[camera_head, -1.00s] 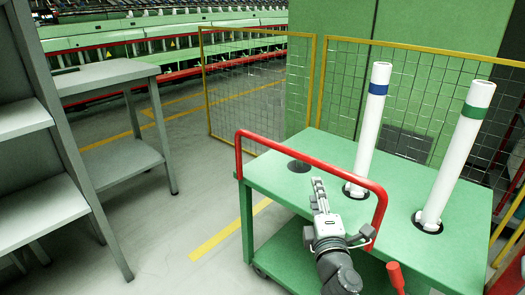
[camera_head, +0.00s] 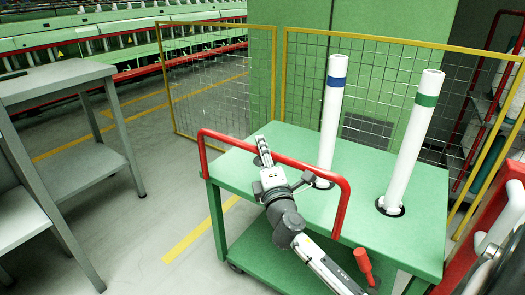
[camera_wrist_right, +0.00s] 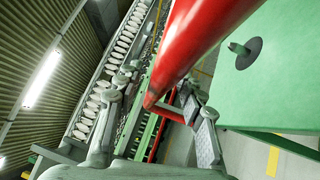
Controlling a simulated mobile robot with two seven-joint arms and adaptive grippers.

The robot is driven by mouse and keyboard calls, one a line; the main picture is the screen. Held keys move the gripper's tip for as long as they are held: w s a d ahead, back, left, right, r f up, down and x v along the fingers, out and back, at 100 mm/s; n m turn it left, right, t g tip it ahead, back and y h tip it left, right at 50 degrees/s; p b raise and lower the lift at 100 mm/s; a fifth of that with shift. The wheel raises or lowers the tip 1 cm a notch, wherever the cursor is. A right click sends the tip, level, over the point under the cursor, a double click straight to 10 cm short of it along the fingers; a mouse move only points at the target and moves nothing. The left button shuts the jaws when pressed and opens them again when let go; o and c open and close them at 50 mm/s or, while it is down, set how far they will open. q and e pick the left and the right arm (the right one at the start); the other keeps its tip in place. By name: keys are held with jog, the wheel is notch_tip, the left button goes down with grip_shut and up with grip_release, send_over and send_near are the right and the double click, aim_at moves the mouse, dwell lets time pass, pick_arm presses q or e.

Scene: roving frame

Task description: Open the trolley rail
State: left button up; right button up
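The green trolley (camera_head: 275,225) stands in the middle of the head view. Its red rail (camera_head: 335,178) is a bent tube standing up along the near edge of the trolley top. My right gripper (camera_head: 262,149) is at the rail, left of its middle, with the fingertips crossing the tube in the picture. In the right wrist view the rail (camera_wrist_right: 200,45) runs large between the two spread fingers (camera_wrist_right: 160,125). The gripper is open; whether a finger touches the tube I cannot tell. My left gripper is out of view.
Two white posts, one with a blue band (camera_head: 331,120) and one with a green band (camera_head: 412,140), stand on the trolley top. A red handle (camera_head: 364,262) sits at its near side. Yellow-framed mesh fences (camera_head: 225,85) stand behind. A grey table (camera_head: 60,80) is at left, with clear floor between.

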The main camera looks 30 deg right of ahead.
grip_shut()
jog(key=shift+f, duration=0.1)
dwell(0.6)
